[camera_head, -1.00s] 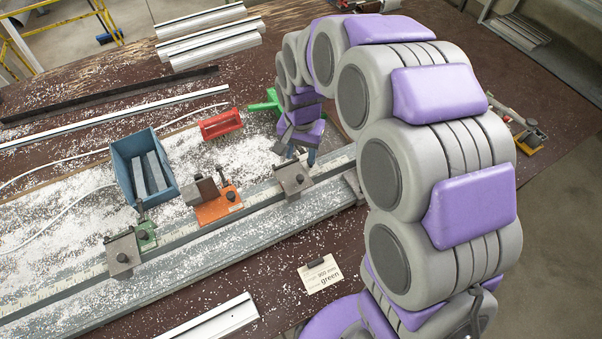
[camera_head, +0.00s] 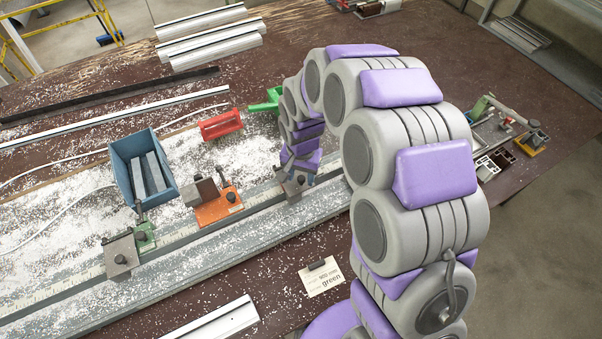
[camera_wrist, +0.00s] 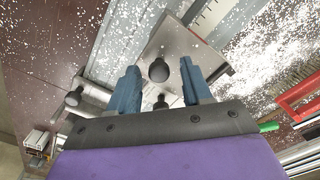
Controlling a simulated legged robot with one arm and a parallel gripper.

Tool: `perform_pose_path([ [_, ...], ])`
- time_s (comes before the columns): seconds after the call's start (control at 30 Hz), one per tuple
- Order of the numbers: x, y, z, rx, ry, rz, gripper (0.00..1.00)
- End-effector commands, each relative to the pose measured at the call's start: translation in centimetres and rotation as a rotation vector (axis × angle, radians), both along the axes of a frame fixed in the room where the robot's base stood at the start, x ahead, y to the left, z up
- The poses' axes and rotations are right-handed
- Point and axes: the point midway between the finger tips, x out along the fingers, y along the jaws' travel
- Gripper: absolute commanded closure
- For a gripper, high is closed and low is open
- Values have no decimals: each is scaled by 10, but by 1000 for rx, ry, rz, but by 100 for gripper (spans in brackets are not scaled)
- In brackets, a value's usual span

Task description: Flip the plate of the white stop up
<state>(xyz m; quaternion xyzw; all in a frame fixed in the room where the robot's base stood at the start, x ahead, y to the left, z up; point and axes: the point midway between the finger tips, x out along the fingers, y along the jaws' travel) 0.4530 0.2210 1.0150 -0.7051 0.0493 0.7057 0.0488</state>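A grey metal plate (camera_head: 292,190) lies on the rail below my gripper (camera_head: 302,174); my arm partly covers it. It also shows in the wrist view (camera_wrist: 185,45), lying flat, with a black knob (camera_wrist: 159,70). I see no clear white on this stop, so I cannot confirm its colour. In the wrist view my gripper (camera_wrist: 160,76) is open, its two blue fingers apart on either side of the knob; I cannot tell if they touch the plate. An orange stop (camera_head: 218,207) and a green stop (camera_head: 145,238) with a grey plate (camera_head: 122,256) sit further left.
A blue bin (camera_head: 140,172) with grey bars stands behind the rail (camera_head: 185,238). A red tray (camera_head: 221,125) and a green object (camera_head: 266,100) lie behind the stops. Pale shavings cover the bench. A paper label (camera_head: 322,278) lies in front, with bare brown table around it.

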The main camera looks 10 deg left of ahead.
Motion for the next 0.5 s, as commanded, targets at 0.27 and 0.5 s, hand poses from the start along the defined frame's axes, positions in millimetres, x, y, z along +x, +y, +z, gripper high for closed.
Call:
perform_pose_path([
  [0.27,0,0,0,0,0,0,78],
  [0.5,0,0,0,0,0,0,100],
])
